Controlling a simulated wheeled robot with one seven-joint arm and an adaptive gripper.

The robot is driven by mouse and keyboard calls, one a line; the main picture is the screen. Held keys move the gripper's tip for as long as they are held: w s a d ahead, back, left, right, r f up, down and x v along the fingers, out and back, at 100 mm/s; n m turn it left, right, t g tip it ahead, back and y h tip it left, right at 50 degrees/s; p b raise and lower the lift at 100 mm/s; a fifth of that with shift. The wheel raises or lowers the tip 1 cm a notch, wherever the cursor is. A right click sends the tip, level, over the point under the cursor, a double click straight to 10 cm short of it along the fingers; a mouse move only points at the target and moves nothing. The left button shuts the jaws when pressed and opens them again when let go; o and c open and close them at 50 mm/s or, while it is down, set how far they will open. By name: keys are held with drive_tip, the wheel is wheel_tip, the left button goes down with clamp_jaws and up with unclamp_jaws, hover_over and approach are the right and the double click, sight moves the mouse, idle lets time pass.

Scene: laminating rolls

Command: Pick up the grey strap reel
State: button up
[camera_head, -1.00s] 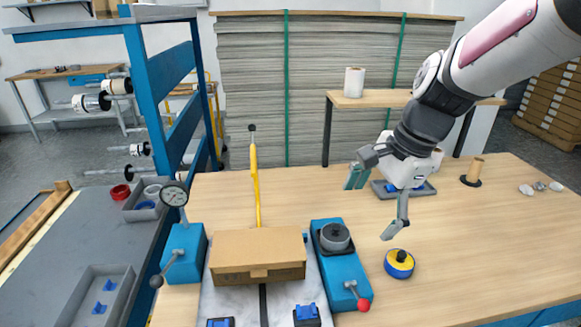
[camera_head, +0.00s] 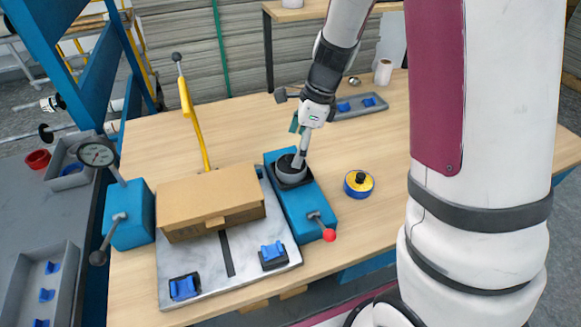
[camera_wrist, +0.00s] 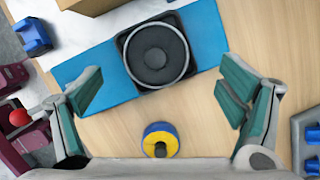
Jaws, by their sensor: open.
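The grey strap reel (camera_head: 288,170) sits in a black square holder (camera_head: 283,183) on the blue block (camera_head: 310,205) in the head view. In the wrist view the reel (camera_wrist: 155,50) shows from above as a dark grey disc with a round hub, upper centre. My gripper (camera_head: 299,142) is close above the reel in the head view, and one finger partly covers it. In the wrist view my gripper (camera_wrist: 160,82) is open, with its teal-padded fingers wide apart left and right of the reel. Nothing is between the fingers; I see no contact with the reel.
A blue and yellow roll (camera_head: 358,183) lies on the table right of the blue block. A red-knobbed lever (camera_head: 326,230) stands at the block's front. A cardboard box (camera_head: 212,203) is left of it. A yellow lever (camera_head: 194,120) rises behind. A grey tray (camera_head: 358,107) lies behind right.

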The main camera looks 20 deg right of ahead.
sight(293, 157)
drive_tip(key=shift+s+b+x, duration=0.15)
drive_tip(key=shift+x, duration=1.25)
drive_tip(key=shift+s+b+x, duration=0.15)
drive_tip(key=shift+x, duration=1.3)
drive_tip(key=shift+w+a, duration=0.1)
drive_tip(key=c, duration=1.4)
